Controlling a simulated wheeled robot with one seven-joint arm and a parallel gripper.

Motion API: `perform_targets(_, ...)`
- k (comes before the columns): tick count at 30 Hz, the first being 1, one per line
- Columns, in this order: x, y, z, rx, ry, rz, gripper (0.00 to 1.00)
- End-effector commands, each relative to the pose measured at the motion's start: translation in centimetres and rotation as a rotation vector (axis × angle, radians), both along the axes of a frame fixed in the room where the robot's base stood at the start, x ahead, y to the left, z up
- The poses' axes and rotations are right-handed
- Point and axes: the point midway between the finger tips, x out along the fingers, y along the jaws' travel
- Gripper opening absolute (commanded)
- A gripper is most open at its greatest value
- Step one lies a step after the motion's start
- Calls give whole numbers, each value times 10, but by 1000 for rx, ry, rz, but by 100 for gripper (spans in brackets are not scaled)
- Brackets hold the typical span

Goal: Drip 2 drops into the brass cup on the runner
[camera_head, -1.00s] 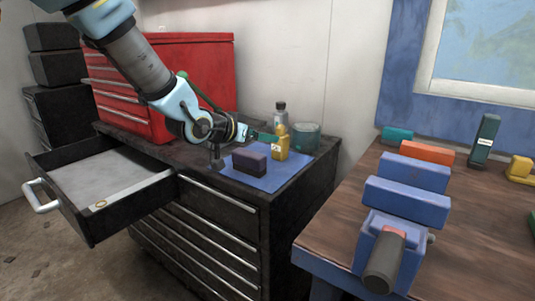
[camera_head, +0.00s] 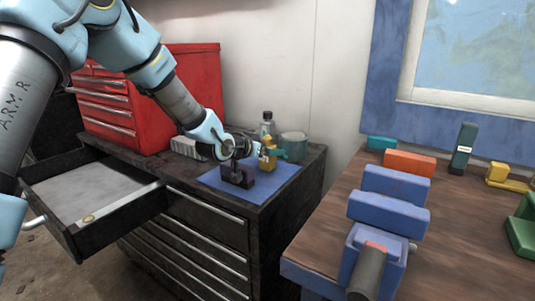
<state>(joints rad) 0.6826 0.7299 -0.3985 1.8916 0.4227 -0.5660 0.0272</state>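My gripper (camera_head: 268,154) is over the blue mat on the dark cabinet, at the small yellow object (camera_head: 266,163). Its teal end overlaps the yellow object in the picture. I cannot tell whether they touch or whether the fingers are open or shut. A dark block with a notched top (camera_head: 237,178) sits on the mat just left of and in front of the yellow object, partly under my arm. I cannot make out a brass cup or a runner for certain, and no drops show.
A grey bottle (camera_head: 267,127) and a teal round container (camera_head: 293,146) stand behind the blue mat (camera_head: 272,184). A red tool chest (camera_head: 190,85) is behind my arm. An open drawer (camera_head: 95,197) juts out left. The wooden bench (camera_head: 455,240) holds blue blocks (camera_head: 388,212).

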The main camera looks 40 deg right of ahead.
Motion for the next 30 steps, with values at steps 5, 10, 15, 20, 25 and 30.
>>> perform_targets(5,0,-1,0,0,0,1,88)
perform_targets(10,0,-1,0,0,0,1,73)
perform_targets(15,0,0,0,0,0,1,54)
perform_targets(20,0,0,0,0,0,1,36)
perform_targets(25,0,0,0,0,0,1,17)
perform_targets(30,0,0,0,0,0,1,0)
